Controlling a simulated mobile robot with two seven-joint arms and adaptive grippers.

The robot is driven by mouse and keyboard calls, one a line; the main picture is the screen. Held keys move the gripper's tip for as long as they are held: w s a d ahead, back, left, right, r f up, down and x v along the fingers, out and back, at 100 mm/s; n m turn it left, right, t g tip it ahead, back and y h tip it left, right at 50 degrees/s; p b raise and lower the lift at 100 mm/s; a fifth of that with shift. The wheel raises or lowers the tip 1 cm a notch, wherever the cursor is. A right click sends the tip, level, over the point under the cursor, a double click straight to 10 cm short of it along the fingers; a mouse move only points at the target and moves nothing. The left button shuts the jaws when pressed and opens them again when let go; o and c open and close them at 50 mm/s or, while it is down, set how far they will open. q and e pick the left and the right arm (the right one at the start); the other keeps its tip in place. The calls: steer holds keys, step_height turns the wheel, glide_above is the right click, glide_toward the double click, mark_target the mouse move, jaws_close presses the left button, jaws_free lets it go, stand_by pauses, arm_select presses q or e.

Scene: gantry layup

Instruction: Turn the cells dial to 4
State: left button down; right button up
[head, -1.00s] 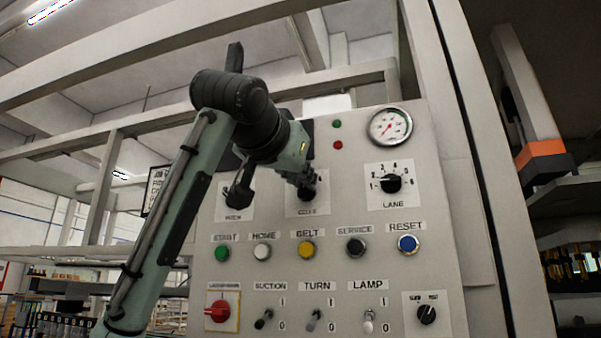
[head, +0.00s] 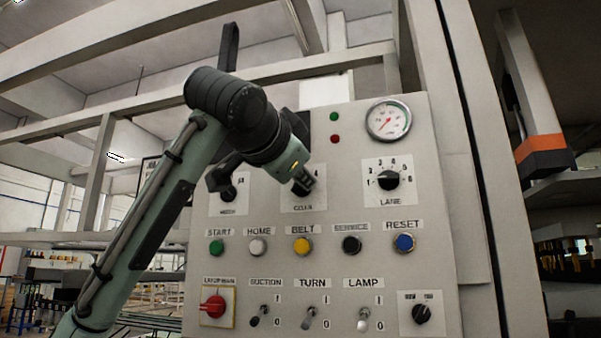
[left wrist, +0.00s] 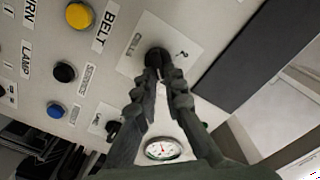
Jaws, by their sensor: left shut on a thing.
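The cells dial (left wrist: 155,62) is a dark round knob on a white label plate (head: 303,204) in the upper middle of the panel. In the head view my left gripper (head: 303,187) covers the knob and most of its scale. In the left wrist view both fingers of my left gripper (left wrist: 163,72) are closed on the knob's sides. The knob's pointer and the number it points to are hidden. My right gripper is not in view.
The lane dial (head: 388,180) is to the right, under a pressure gauge (head: 388,120). Another dial (head: 228,193) is to the left, close to my arm. A row of push buttons, with the yellow belt button (head: 302,246), and several toggle switches (head: 310,318) sit below.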

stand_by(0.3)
arm_select(q)
steer(key=c, duration=1.6)
jaws_free()
steer(key=shift+s, duration=0.1)
steer(key=v, duration=1.2)
